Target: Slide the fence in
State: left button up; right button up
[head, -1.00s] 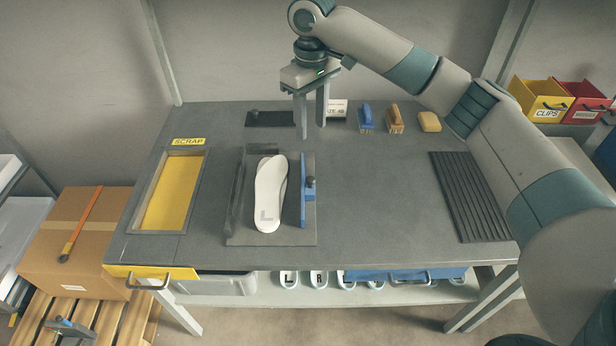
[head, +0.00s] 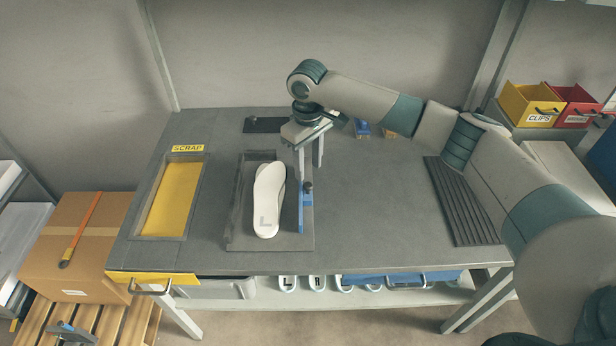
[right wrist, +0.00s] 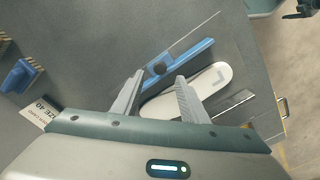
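The fence is a blue bar (head: 303,212) with a dark knob (head: 308,187), on the right side of a dark fixture plate (head: 300,241). A white insole stack (head: 267,205) marked L lies on the plate, with a gap between it and the fence. My right gripper (head: 310,172) is open and empty, pointing down above the knob. I cannot tell the exact height above the knob. My left gripper is not in view.
A yellow scrap tray (head: 172,199) lies left of the fixture. Blue and tan brushes (head: 362,129) stand at the back, partly behind my arm. A ribbed black mat (head: 462,205) lies at the right. The bench between fixture and mat is clear.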

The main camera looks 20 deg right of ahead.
aim_at(308, 185)
jog(key=shift+f+p, duration=0.55)
jog(key=shift+f, duration=2.6)
grip_shut()
